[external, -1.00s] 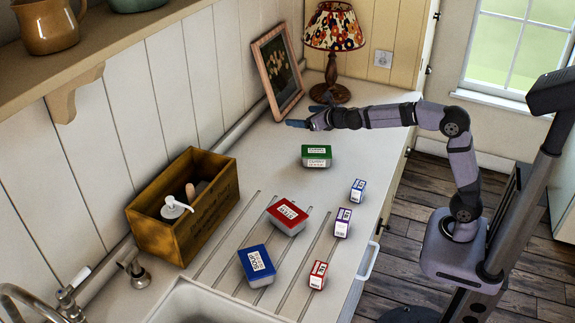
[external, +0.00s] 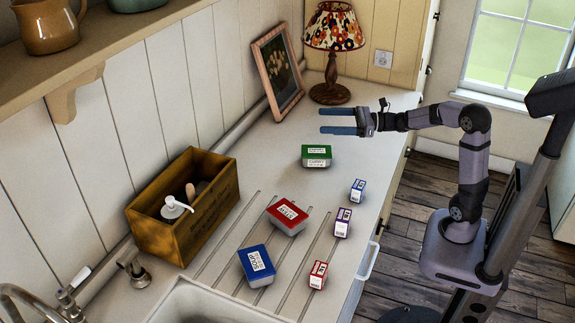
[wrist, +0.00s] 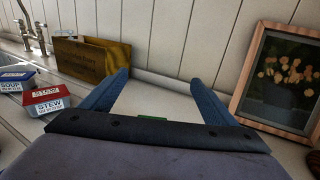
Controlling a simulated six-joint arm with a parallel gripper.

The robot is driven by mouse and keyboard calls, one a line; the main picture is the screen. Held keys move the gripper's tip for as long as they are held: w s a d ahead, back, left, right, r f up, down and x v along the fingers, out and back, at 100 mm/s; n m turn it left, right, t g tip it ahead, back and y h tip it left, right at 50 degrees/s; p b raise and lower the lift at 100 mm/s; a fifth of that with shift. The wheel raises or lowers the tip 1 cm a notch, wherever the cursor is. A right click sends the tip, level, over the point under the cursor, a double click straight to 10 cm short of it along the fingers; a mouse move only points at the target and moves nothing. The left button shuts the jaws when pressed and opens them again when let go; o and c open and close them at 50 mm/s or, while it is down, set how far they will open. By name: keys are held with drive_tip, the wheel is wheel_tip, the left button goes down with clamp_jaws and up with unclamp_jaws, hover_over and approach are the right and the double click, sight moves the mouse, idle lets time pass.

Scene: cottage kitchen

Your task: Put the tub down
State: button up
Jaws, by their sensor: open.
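Three tubs stand on the counter: a green-lidded one (external: 316,156) at the back, a red-lidded one (external: 288,216) in the middle and a blue-lidded one (external: 257,265) nearest the sink. I cannot tell which is the task's tub. My gripper (external: 322,120) is open and empty, above and behind the green tub. In the wrist view, my two blue fingers (wrist: 158,85) are spread apart. A strip of the green tub (wrist: 152,118) shows between them, mostly hidden by my gripper. The red tub (wrist: 47,99) and blue tub (wrist: 16,78) show at the left.
Several small boxes stand along the counter's front side, including a blue one (external: 357,191), a purple one (external: 342,223) and a red one (external: 318,275). A wooden crate (external: 215,208), picture frame (external: 278,70) and lamp (external: 333,40) stand toward the wall. Counter around the green tub is clear.

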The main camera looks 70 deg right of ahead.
wheel_tip(320, 180, down, 7)
drive_tip(key=shift+r, duration=0.15)
approach(306, 151)
drive_tip(key=w, duration=0.1)
drive_tip(key=w+f, duration=0.1)
drive_tip(key=shift+w+a+f, duration=0.1)
drive_tip(key=shift+w+a, duration=0.2)
drive_tip(key=shift+a, duration=0.1)
drive_tip(key=shift+w+a+r, duration=0.25)
drive_tip(key=shift+w, duration=0.3)
drive_tip(key=shift+p+x, duration=0.5)
drive_tip(key=shift+x, duration=2.6)
drive_tip(key=shift+r, duration=0.1)
drive_tip(key=c, duration=1.4)
drive_tip(key=shift+c, duration=0.2)
drive_tip(key=shift+r, duration=0.1)
